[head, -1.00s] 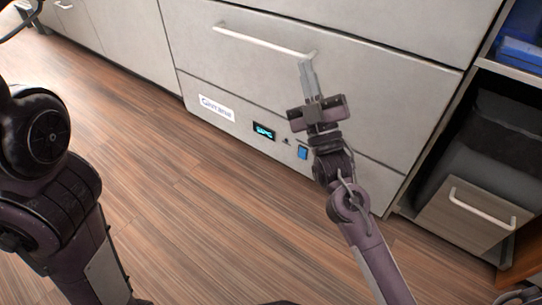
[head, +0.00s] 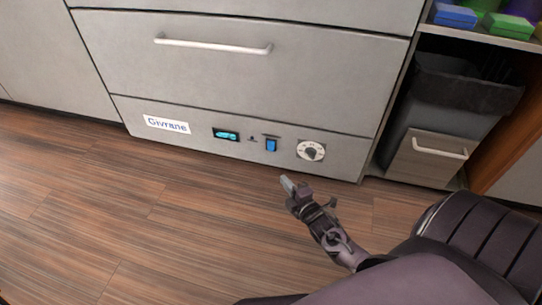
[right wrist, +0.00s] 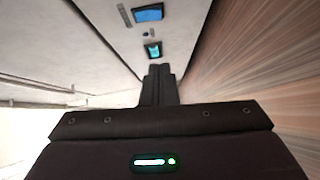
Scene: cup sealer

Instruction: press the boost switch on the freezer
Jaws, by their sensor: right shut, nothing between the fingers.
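The freezer (head: 230,85) has a lower panel with a blue boost switch (head: 271,145) between a lit display (head: 225,134) and a round dial (head: 311,151). In the right wrist view the blue switch (right wrist: 148,13) is at the top edge, with the display (right wrist: 153,50) below it. My right gripper (head: 287,183) is shut and empty. In the head view its tips show below and slightly right of the switch, over the floor and apart from the panel. Its closed fingers (right wrist: 160,70) show in the right wrist view. My left gripper is out of view.
A long drawer handle (head: 212,47) runs across the freezer front above the panel. To the right are a dark bin (head: 455,90), a small drawer (head: 428,158) and a shelf with colored boxes (head: 455,15). Wooden floor (head: 120,210) lies open in front.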

